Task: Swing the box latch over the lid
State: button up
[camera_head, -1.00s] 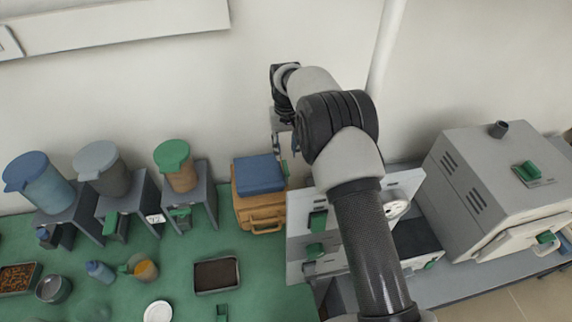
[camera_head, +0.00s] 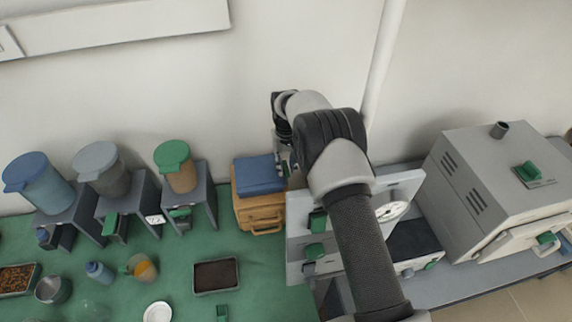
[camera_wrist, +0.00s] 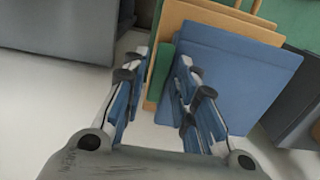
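The box (camera_head: 256,213) is orange-tan with a blue lid (camera_head: 259,175), which lies shut on top. It stands on the green bench by the wall. In the wrist view the blue lid (camera_wrist: 235,70) fills the right side, with the tan box edge (camera_wrist: 205,14) beyond. A green strip (camera_wrist: 161,72), which looks like the latch, runs along the lid's left side. My gripper (camera_wrist: 163,60) is open, its fingers on either side of the green strip. I cannot tell whether they touch it. In the head view my gripper (camera_head: 284,158) is at the lid's right edge, and the latch is hidden.
A grey panel with a dial (camera_head: 392,211) stands right of the box, under my arm. A grey furnace (camera_head: 500,185) is farther right. Lidded canisters on stands (camera_head: 180,172) are to the left. A dark tray (camera_head: 217,275) lies in front.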

grip_shut()
jog(key=shift+m, duration=0.4)
jog(key=m+b, duration=0.2)
jog(key=shift+f+m, duration=0.1)
jog(key=shift+m, duration=0.3)
jog(key=m+b, duration=0.1)
jog(key=m, duration=0.3)
jog(key=shift+a+m, duration=0.15)
jog(key=shift+m, duration=0.15)
jog(key=m+b, duration=0.1)
jog(key=m, duration=0.4)
jog(key=shift+w, duration=0.1)
jog(key=m, duration=0.4)
jog(key=shift+m, duration=0.3)
jog(key=shift+w, duration=0.1)
